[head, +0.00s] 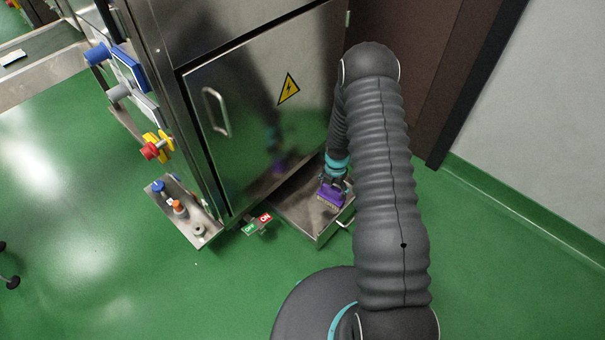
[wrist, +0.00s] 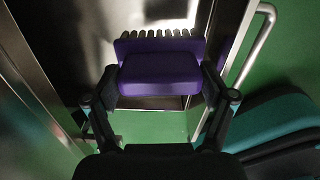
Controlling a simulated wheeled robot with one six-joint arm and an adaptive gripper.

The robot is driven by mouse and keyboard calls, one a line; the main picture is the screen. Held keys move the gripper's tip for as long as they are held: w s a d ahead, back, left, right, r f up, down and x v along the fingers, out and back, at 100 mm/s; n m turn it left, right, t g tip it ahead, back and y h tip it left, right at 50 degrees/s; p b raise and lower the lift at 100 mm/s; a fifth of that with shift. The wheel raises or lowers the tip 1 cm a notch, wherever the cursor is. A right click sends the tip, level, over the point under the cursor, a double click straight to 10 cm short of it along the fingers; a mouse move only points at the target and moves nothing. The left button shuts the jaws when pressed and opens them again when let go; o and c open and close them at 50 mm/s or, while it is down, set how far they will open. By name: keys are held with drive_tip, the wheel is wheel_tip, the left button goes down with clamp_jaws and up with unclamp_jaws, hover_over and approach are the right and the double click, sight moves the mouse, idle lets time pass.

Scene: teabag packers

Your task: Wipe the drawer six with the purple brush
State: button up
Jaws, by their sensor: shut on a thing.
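The purple brush (head: 331,194) is held in my gripper (head: 336,178), bristles facing down into an open metal drawer (head: 289,208) low on the steel cabinet. In the wrist view the purple brush (wrist: 160,74) sits between the two fingers of my gripper (wrist: 160,90), which is shut on it. Its bristles show along the far edge, over the shiny drawer floor. In the head view the brush is inside the drawer's outline, near its handle side. I cannot tell whether the bristles touch the floor. No number six is readable on the drawer.
The steel cabinet (head: 252,95) with a closed door stands behind the drawer. A small tray (head: 180,222) with several knobs or bottles is at its left. Red and green tags (head: 257,224) lie by the drawer's front corner.

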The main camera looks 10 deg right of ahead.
drive_tip(key=shift+a+r+p, duration=0.1)
drive_tip(key=shift+r+p, duration=0.25)
drive_tip(key=shift+r, duration=0.8)
drive_tip(key=shift+f, duration=0.15)
